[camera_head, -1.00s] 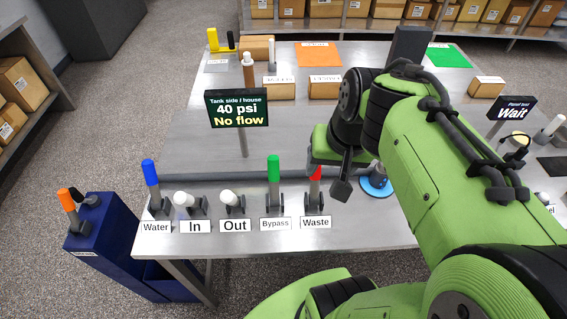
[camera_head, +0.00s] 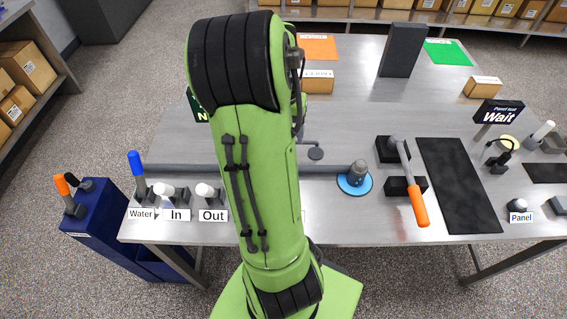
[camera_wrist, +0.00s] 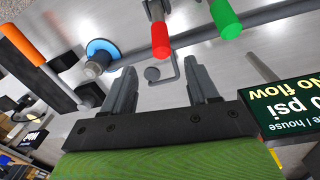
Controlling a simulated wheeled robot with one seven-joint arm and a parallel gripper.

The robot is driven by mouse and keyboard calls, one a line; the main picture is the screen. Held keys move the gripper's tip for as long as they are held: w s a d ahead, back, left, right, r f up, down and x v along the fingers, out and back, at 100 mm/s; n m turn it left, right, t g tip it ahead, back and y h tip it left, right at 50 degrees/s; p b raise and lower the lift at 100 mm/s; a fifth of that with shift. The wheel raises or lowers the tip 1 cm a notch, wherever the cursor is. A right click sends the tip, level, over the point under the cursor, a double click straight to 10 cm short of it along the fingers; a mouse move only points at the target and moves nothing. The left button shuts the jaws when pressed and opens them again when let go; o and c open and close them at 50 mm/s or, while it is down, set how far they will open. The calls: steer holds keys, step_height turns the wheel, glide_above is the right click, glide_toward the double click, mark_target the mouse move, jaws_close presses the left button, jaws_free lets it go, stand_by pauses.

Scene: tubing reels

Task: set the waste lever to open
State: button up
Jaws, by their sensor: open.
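The waste lever (camera_wrist: 160,38) shows its red handle in the wrist view, at the top just beyond my fingertips; its label is out of view. In the head view my arm hides it. My gripper (camera_wrist: 162,78) is open and empty, its fingers apart and pointing toward the lever row. The red handle lies ahead of the gap, apart from both fingers. The green bypass lever (camera_wrist: 226,18) stands close on its right in the wrist view. My gripper is hidden behind my arm in the head view.
A grey bent rod with a disc (camera_wrist: 152,73) shows between my fingers. The sign (camera_wrist: 296,108) is close on the right. A blue-ringed knob (camera_head: 355,178) and an orange-handled lever (camera_head: 417,205) are right of my arm. The blue water lever (camera_head: 136,165) stands left.

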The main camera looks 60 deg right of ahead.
steer(key=f, duration=0.4)
steer(key=f+b, duration=0.1)
steer(key=f, duration=0.4)
steer(key=s+f, duration=0.1)
steer(key=f, duration=0.3)
steer(key=shift+d+f, duration=0.2)
steer(key=shift+f, duration=0.05)
steer(key=shift+c, duration=0.4)
jaws_close()
